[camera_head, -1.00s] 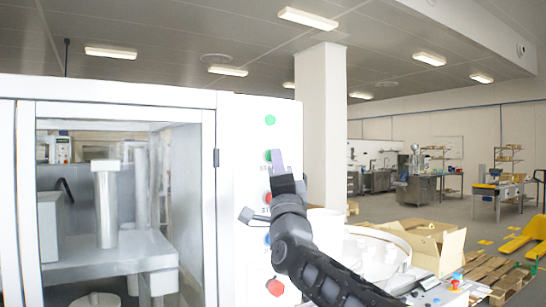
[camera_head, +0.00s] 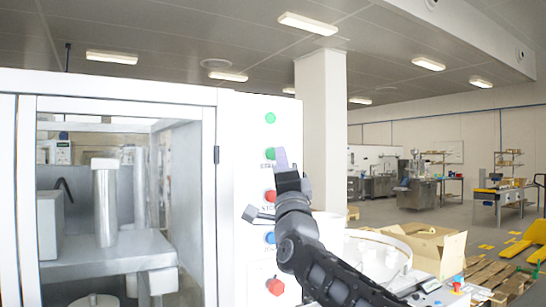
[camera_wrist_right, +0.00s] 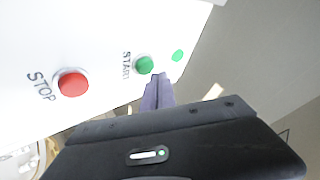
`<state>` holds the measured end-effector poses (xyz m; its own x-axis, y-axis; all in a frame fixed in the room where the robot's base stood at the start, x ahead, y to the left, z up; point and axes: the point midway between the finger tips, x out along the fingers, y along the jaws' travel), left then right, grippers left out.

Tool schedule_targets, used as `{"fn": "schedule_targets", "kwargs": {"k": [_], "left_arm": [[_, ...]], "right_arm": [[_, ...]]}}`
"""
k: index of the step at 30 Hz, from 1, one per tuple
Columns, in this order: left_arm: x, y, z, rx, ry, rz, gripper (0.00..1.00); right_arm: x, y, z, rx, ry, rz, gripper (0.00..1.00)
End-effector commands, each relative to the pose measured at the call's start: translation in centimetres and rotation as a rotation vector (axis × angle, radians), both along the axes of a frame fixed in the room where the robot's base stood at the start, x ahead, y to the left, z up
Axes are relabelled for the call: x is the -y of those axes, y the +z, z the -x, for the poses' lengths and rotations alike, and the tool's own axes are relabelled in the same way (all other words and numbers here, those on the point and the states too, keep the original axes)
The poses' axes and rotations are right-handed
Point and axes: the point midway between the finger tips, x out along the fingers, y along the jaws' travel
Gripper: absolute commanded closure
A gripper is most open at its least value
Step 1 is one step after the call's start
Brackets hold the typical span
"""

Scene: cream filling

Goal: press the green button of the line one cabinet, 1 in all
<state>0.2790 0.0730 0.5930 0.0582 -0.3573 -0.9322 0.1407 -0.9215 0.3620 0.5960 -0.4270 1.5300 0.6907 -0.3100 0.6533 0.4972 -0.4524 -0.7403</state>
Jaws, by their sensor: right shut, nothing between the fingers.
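The line one cabinet (camera_head: 236,130) stands at the left with a white control panel facing me. Its green START button (camera_head: 269,154) is on the upper part of the panel; it also shows in the right wrist view (camera_wrist_right: 144,64). My right gripper (camera_head: 282,159) is shut and empty, its fingertips just right of the green button and partly overlapping it in the head view. In the right wrist view the fingertips (camera_wrist_right: 159,82) lie close below the button; I cannot tell whether they touch it. My left gripper is not in view.
A green lamp (camera_head: 270,118) is above the START button. A red STOP button (camera_head: 270,196), a blue button (camera_head: 270,238) and a red knob (camera_head: 275,286) are below. A cardboard box (camera_head: 440,250) and pallet (camera_head: 490,275) stand at the right.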

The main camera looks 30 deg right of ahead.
Motion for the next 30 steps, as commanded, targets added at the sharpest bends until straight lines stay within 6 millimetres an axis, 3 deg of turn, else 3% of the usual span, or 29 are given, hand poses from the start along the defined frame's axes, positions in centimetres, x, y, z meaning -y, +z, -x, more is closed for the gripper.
{"fn": "schedule_targets", "kwargs": {"k": [5,18,30], "left_arm": [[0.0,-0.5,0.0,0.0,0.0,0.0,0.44],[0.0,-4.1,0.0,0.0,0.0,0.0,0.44],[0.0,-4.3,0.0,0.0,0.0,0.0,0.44]], "right_arm": [[0.0,-0.1,0.4,0.001,-0.001,0.0,1.0],[-0.1,-0.3,4.4,0.002,0.0,0.001,1.0],[-0.1,0.0,5.0,0.0,0.0,0.0,1.0]]}}
